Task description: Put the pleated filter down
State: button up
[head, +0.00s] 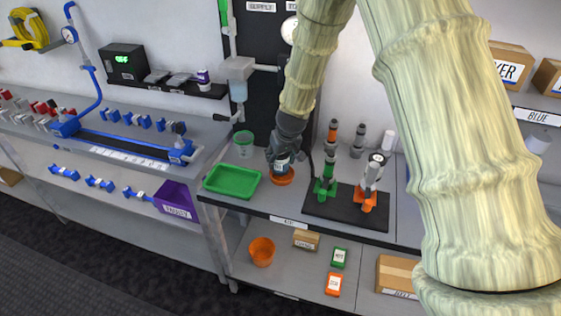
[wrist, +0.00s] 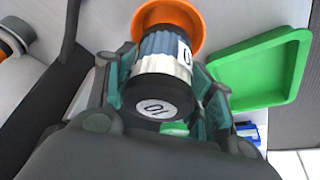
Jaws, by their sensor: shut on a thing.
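My gripper (head: 280,158) is shut on the pleated filter, a short cylinder with a dark cap and a white label, over the bench. In the wrist view the filter (wrist: 162,68) sits between the two fingers, its pleated side and round end label showing. An orange dish (head: 283,179) is directly below the gripper in the head view. In the wrist view the orange dish (wrist: 168,14) shows at the filter's far end; I cannot tell whether they touch. The fingers and dish hide part of the filter.
A green tray (head: 232,182), which looks empty, lies just left of the dish. To the right, a black stand (head: 318,208) carries green and orange fittings. An orange bucket (head: 262,252) and boxes are on the lower shelf.

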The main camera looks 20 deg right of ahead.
jog(key=shift+s+d+f, duration=0.1)
jog(key=shift+s+f, duration=0.15)
jog(key=shift+f, duration=0.1)
jog(key=shift+c, duration=0.5)
jog(key=shift+s+f, duration=0.15)
jog(key=shift+s, duration=0.2)
jog(key=shift+f, duration=0.15)
jog(key=shift+w+f, duration=0.3)
jog(key=shift+f, duration=0.05)
jog(key=shift+c, duration=0.5)
jog(key=o, duration=1.2)
jog(key=shift+c, duration=0.2)
jog(key=shift+o, duration=1)
jog(key=shift+s+r, duration=0.2)
jog(key=shift+r, duration=0.05)
jog(key=shift+w+f, duration=0.1)
